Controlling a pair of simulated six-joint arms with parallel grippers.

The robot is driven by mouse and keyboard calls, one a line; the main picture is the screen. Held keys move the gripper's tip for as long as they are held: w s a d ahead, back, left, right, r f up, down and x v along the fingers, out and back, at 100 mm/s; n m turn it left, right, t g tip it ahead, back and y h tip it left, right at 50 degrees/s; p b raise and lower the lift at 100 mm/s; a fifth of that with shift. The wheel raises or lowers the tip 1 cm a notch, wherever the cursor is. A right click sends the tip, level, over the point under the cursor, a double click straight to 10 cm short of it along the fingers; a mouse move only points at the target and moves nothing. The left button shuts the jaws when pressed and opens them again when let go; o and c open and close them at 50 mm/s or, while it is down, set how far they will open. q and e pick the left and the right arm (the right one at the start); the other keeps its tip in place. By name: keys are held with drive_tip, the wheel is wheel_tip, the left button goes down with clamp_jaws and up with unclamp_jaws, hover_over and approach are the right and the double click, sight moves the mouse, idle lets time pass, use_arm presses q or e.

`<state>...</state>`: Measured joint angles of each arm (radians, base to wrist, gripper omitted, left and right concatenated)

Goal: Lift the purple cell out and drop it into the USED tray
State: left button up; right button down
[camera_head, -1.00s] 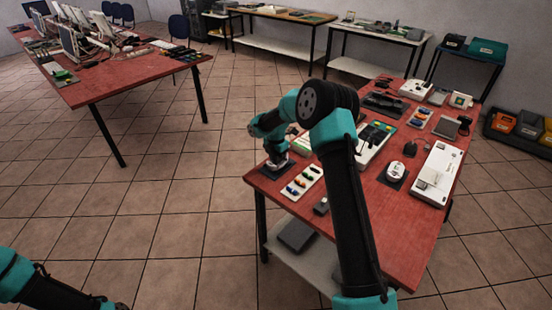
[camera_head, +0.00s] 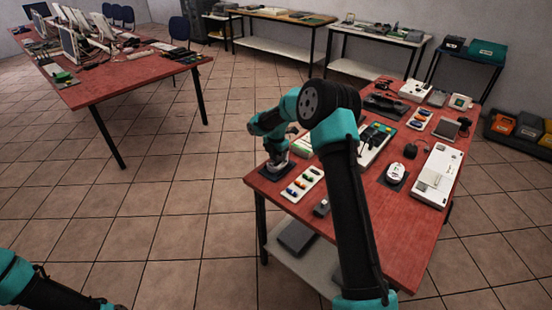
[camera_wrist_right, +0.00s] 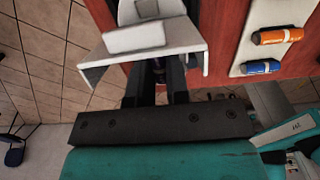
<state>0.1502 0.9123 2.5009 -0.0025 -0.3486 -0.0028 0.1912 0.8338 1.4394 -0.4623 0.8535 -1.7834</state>
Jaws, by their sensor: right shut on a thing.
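My right gripper (camera_wrist_right: 160,88) is at the left corner of the red table. It is shut, its dark fingers meeting a pale grey-white thing (camera_wrist_right: 140,38) with a recess. I cannot tell what this thing is or whether it is lifted. In the head view a pale shape (camera_head: 278,160) sits below the wrist over a dark mat. A white tray (camera_head: 303,184) beside the gripper holds several coloured cells. An orange cell (camera_wrist_right: 278,36) and a blue cell (camera_wrist_right: 261,67) show in the right wrist view. No USED label is legible. My left gripper is outside the view.
A small dark block (camera_head: 321,208) lies near the front edge. A pale mouse (camera_head: 396,172) on a dark pad and a white device (camera_head: 437,175) lie to the right. A second tray of cells (camera_head: 418,119) is farther back. The table's left edge is close to the gripper.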

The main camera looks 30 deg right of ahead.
drive_tip(key=shift+r, duration=1.3)
drive_tip(key=shift+a, duration=0.1)
